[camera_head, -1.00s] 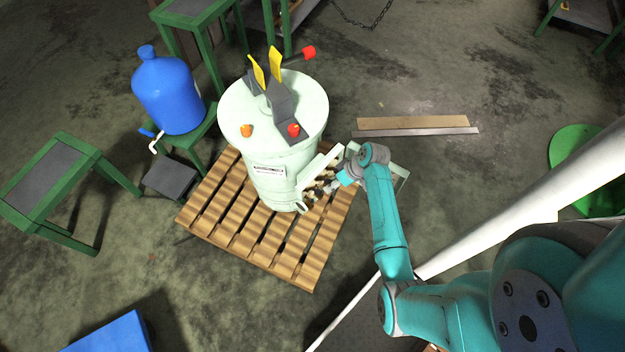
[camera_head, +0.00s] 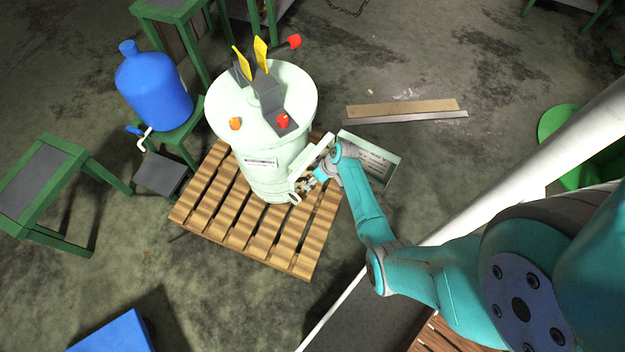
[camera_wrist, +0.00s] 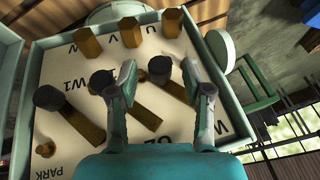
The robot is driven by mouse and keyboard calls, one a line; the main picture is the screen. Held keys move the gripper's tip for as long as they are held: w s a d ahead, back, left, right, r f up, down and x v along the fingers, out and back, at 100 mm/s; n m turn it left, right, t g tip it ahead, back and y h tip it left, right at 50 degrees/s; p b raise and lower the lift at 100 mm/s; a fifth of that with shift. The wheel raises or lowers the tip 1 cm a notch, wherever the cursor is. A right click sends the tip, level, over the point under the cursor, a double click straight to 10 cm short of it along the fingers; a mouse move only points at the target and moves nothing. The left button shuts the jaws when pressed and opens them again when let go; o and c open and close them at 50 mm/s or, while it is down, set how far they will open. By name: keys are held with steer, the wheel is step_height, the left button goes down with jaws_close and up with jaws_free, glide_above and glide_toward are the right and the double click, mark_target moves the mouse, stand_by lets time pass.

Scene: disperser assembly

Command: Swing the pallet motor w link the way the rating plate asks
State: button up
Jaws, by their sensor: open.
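In the wrist view an open pale terminal box (camera_wrist: 36,80) holds brass posts along its far side, near printed U, V and W. Several brass link bars with dark round knobs lie slantwise below them. My gripper (camera_wrist: 158,72) is open, its fingers on either side of the right-hand link's dark knob (camera_wrist: 160,68); contact is unclear. That link's bar (camera_wrist: 175,91) runs down-right, partly behind a finger. The middle link (camera_wrist: 141,112) and left link (camera_wrist: 82,120) slant the same way. In the head view a panel with small unreadable text (camera_head: 378,160) stands beside the box.
The pale drum (camera_head: 265,120) stands on a wooden pallet (camera_head: 225,225), with red and orange knobs on its lid. A blue jug (camera_head: 152,88) on a green stand and a green bench (camera_head: 35,185) are at left. Boards (camera_head: 405,110) lie on the floor at right.

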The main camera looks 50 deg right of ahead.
jaws_close()
